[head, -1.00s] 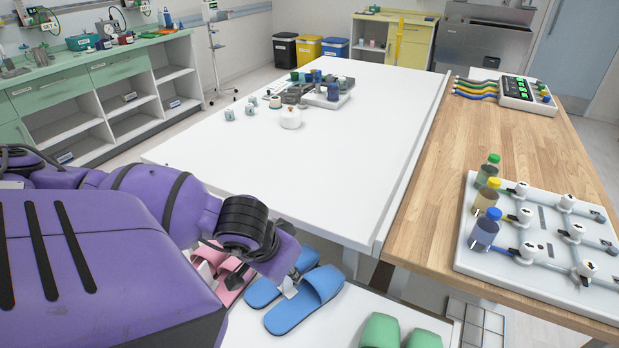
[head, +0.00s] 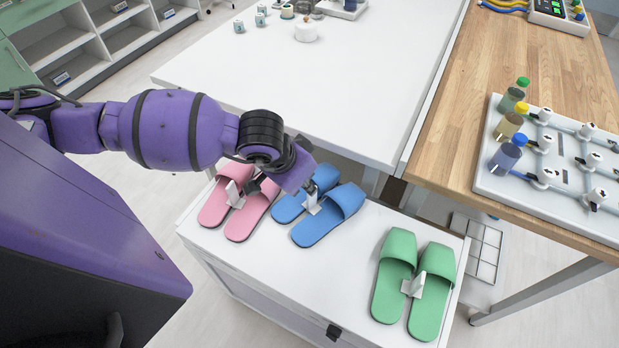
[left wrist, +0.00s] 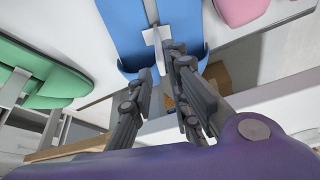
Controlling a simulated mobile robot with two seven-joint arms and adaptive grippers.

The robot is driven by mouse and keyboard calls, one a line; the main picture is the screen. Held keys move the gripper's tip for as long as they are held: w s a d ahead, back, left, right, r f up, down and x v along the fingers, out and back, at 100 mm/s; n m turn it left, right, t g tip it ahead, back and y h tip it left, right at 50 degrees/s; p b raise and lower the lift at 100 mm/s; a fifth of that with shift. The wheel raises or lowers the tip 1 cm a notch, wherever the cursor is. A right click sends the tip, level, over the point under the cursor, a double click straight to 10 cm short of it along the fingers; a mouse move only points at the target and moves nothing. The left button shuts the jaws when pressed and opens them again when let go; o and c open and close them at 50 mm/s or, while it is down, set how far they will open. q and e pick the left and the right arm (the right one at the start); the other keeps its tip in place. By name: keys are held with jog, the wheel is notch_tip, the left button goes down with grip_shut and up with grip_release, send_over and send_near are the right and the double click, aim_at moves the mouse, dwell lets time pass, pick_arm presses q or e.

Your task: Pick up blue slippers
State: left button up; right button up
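The blue slippers (head: 327,213) lie as a pair on a white bench top, with an upright white tag (head: 312,200) between them. My left arm reaches over from the left, and its wrist covers part of the pair in the head view. In the left wrist view, my left gripper (left wrist: 160,66) has its fingers apart, close to the blue slippers (left wrist: 183,22) and their white tag (left wrist: 156,36). The tag appears to lie between or just beyond the fingertips; contact cannot be told. My right gripper is in neither view.
Pink slippers (head: 252,212) lie close on the left and green slippers (head: 433,292) to the right on the white bench (head: 290,285). A large white table (head: 330,95) stands behind. A wooden table (head: 466,165) with a valve board (head: 565,215) is at right.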

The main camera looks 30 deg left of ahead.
aim_at(312, 206)
pick_arm(q)
jog(key=x, duration=0.7)
jog(key=shift+s+f+p, duration=0.1)
jog(key=shift+p, duration=0.25)
jog(key=shift+a, duration=0.1)
grip_shut()
